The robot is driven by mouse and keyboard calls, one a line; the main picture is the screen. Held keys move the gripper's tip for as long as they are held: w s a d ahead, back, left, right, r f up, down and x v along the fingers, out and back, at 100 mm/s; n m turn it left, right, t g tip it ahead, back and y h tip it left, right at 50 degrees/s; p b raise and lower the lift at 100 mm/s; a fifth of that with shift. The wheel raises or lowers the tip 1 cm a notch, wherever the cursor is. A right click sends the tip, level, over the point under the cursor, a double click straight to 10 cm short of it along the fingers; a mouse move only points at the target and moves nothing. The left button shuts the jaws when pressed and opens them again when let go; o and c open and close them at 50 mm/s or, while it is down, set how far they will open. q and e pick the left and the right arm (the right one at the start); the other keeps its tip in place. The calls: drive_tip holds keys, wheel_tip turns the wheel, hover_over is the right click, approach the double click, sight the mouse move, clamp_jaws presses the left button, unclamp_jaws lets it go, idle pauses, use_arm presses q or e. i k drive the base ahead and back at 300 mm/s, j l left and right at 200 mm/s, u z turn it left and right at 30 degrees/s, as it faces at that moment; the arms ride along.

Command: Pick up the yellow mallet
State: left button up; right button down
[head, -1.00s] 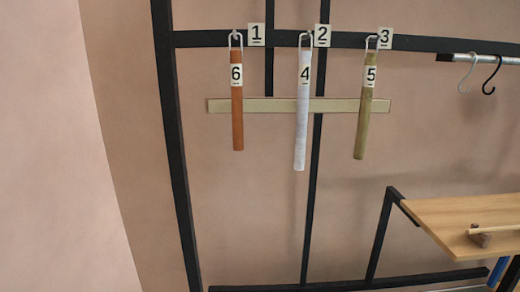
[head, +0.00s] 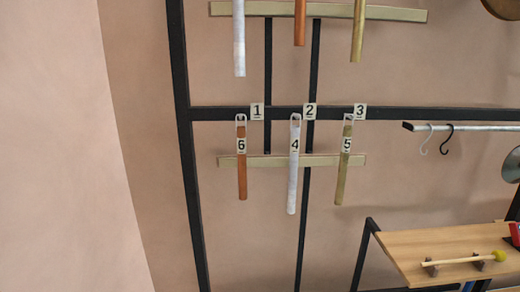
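The yellow mallet (head: 465,260) lies on a wooden shelf (head: 410,246) at the lower right of the head view. It has a pale stick and a round yellow head (head: 499,256) at its right end. The stick rests across two small dark brown supports, the left one (head: 431,268) and the right one (head: 478,264). Neither of my grippers shows in the view.
A black frame (head: 300,113) bears hanging tubes in rust (head: 242,178), silver (head: 293,180) and brass (head: 343,175), with number tags. More tubes hang above. A rail (head: 480,128) with two hooks is above the shelf. A red object (head: 516,234) stands at the shelf's right.

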sight(499, 256)
drive_tip(key=k+z, duration=0.2)
drive_tip(key=z, duration=1.25)
